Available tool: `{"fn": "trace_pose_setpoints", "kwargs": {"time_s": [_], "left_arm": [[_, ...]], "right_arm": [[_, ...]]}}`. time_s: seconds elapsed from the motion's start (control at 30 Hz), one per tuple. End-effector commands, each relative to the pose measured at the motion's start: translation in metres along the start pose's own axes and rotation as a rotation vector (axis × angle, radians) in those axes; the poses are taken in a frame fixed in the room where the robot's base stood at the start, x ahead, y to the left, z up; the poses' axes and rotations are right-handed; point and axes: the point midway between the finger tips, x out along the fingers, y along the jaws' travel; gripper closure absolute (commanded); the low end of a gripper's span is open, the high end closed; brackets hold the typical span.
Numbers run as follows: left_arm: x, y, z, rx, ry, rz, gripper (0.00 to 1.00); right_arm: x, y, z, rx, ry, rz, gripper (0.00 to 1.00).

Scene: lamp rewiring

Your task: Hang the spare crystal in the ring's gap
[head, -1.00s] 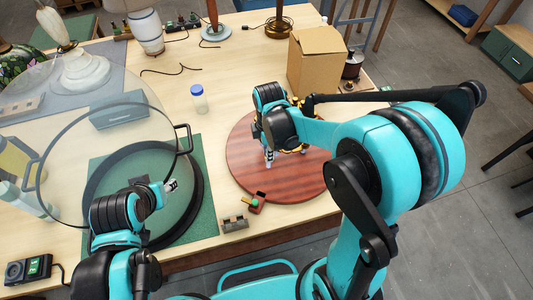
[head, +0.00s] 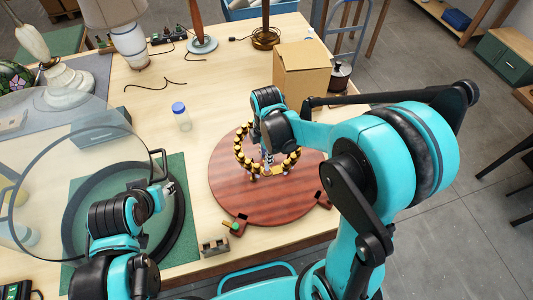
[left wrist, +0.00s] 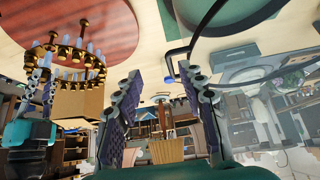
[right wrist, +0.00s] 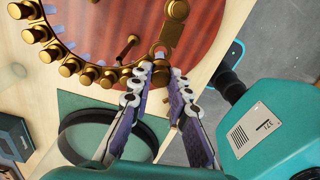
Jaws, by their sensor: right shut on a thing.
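The brass ring (head: 242,160) with gold cups and pale crystals is above the round wooden board in the head view. A flat brass plate (right wrist: 173,30) bridges a stretch of the ring without cups in the right wrist view. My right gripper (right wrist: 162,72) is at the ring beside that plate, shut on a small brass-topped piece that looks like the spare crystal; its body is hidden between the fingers. I cannot tell whether it touches the ring. My left gripper (left wrist: 158,72) is open and empty, well apart from the ring, over the green mat in the head view.
The round wooden board (head: 225,190) carries small dark-red blocks at its edge. A metal bracket (head: 213,247) stands near the table front.

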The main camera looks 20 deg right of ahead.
Motion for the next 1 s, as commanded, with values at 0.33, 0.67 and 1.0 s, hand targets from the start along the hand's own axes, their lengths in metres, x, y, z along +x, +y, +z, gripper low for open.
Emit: {"fn": "trace_pose_setpoints", "kwargs": {"time_s": [0.33,0.67,1.0], "left_arm": [[0.019,0.000,0.014,0.000,0.000,0.000,0.60],[0.035,0.000,0.025,0.000,0.000,0.000,0.60],[0.035,0.000,0.025,0.000,0.000,0.000,0.60]], "right_arm": [[0.032,0.000,0.000,0.000,0.000,0.000,1.00],[0.055,0.000,0.000,0.001,0.000,0.000,1.00],[0.056,0.000,0.000,0.001,0.000,0.000,1.00]]}}
